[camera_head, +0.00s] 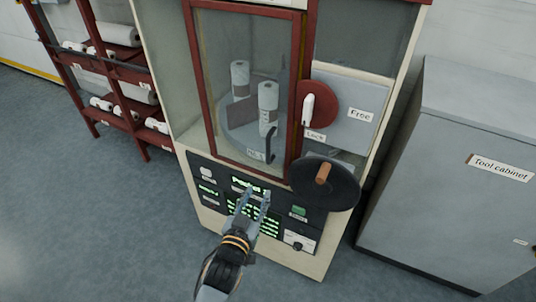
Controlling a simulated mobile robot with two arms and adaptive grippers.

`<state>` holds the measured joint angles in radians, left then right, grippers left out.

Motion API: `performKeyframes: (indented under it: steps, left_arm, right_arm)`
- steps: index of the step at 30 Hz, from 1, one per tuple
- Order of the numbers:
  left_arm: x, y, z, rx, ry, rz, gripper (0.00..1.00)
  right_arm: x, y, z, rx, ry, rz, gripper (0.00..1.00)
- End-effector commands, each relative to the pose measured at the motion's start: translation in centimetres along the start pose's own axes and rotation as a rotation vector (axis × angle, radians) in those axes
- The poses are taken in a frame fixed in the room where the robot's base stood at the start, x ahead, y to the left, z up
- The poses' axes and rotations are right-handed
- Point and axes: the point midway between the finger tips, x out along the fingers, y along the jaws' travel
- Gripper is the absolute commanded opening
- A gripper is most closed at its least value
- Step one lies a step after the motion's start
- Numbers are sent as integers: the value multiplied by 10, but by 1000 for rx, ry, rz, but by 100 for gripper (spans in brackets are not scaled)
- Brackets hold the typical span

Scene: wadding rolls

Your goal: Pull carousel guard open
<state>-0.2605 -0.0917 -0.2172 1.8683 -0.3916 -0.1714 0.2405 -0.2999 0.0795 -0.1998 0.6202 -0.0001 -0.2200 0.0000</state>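The carousel guard is a clear panel in a red frame (298,90) on the front of a cream-coloured machine, and it looks closed. A dark upright handle (270,146) sits near its lower right corner. Behind the panel, two white wadding rolls stand on the carousel, one at the left (240,76) and one at the right (268,100). My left gripper (256,193) is below the guard, in front of the control panel, with its fingers apart and nothing seen between them. It is apart from the handle. My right gripper is not in view.
A black handwheel (336,186) with a brown knob juts out right of the guard. Above it is a red disc with a white lever (308,108), between "Lock" and "Free" labels. A grey tool cabinet (450,190) stands right; a red rack (118,100) holds rolls left. Front-left floor is clear.

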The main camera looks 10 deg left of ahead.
Motion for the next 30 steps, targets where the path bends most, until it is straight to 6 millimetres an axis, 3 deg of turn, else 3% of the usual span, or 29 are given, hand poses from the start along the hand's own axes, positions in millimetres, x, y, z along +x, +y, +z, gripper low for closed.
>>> performKeyframes:
  steps: [3, 6, 11, 24, 30]
  left_arm:
    - [-2, -4, -38, -7, 85, -16, 35]
    - [0, -6, -51, -9, 108, -21, 35]
    - [19, -6, -55, -7, 111, -20, 35]
    - [108, -8, -64, -8, 108, -20, 35]
    - [129, -9, -64, -8, 106, -20, 35]
  right_arm:
    - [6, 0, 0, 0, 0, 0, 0]
    - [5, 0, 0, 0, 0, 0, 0]
    - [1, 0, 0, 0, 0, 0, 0]
    - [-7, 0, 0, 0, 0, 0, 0]
    - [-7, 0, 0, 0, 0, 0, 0]
